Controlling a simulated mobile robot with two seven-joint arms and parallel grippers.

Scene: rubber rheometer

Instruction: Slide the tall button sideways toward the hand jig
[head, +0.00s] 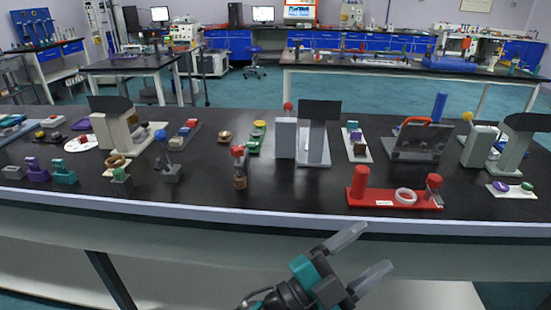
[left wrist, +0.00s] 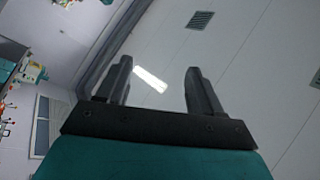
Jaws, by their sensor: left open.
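No part is labelled clearly enough to tell which is the tall button or the hand jig. A red-topped upright piece (head: 239,168) stands alone near the middle of the black bench. To its right a red base (head: 385,200) carries a red cylinder (head: 359,183), a white ring (head: 405,196) and a red-topped post (head: 433,187). My left gripper (head: 374,248) is in front of the bench's front edge, below the red base in the head view, apart from everything. It is open and empty; its two fingers (left wrist: 157,75) also show spread in the left wrist view, against the ceiling.
A grey block device (head: 314,143) stands behind, with a dark panel with an orange handle (head: 420,140) to its right. Several small coloured parts crowd the bench's left side. The black bench top (head: 290,190) is clear between the red-topped piece and the red base.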

